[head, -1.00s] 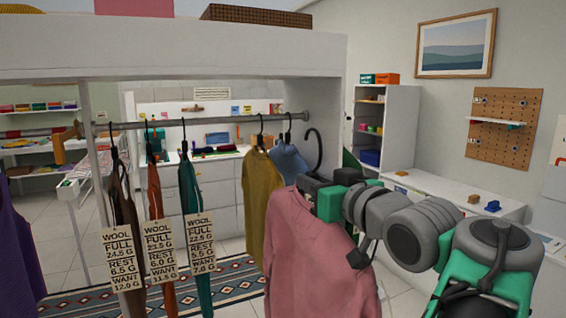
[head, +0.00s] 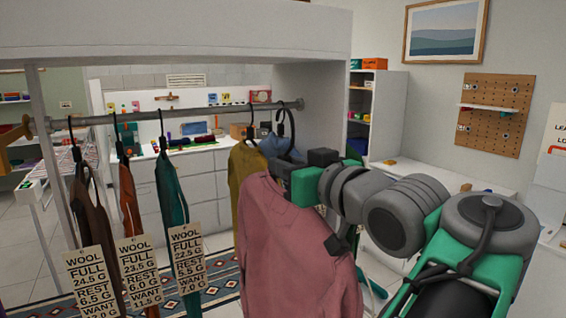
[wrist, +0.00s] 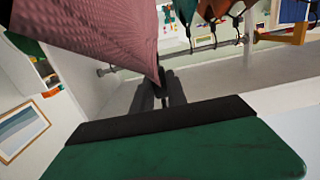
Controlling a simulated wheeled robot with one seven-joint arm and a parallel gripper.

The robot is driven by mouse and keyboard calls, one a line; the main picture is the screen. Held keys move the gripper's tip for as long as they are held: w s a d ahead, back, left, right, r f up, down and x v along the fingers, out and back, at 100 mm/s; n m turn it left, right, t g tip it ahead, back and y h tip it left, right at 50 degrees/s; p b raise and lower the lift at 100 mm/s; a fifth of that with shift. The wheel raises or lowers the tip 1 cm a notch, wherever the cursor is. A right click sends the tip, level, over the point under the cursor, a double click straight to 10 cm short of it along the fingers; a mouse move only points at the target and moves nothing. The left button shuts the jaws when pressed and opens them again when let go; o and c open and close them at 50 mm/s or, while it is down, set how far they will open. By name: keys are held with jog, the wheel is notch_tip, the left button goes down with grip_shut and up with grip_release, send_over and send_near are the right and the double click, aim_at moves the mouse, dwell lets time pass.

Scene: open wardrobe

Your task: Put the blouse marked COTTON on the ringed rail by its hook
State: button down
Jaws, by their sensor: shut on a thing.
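My gripper (head: 280,172) is shut on a pink blouse (head: 296,240) near the top of its hanger. The blouse hangs below, and its pink cloth (wrist: 95,35) fills the upper left of the wrist view. Its dark hook (head: 284,125) stands up in front of the right end of the metal rail (head: 215,109). I cannot tell whether the hook touches the rail or is only in front of it. No COTTON mark or ring around the rail can be made out.
Brown (head: 93,225), rust (head: 130,205) and teal (head: 172,195) garments with WOOL tags hang on the rail at left. Mustard (head: 240,165) and blue (head: 270,147) garments hang near the right end, close behind the blouse. A white side panel (head: 320,110) bounds the rail's right end.

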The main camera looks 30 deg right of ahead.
jog(key=shift+s+d, duration=0.2)
jog(key=shift+d, duration=0.1)
jog(key=shift+s+d+h, duration=0.1)
jog(key=shift+d+h, duration=0.2)
jog(key=shift+d, duration=0.05)
jog(key=w+d+f+p, duration=0.1)
jog(key=w+p, duration=0.6)
jog(key=w, duration=1.6)
jog(key=w+d+f+p, duration=0.1)
jog(key=w+p, duration=0.5)
jog(key=w, duration=1.7)
jog(key=shift+d+f+p, duration=0.35)
jog(key=shift+f+p, duration=0.05)
jog(key=shift+f, duration=0.05)
jog(key=shift+f+b, duration=0.45)
jog(key=shift+f, duration=0.05)
jog(key=c, duration=1.3)
grip_release()
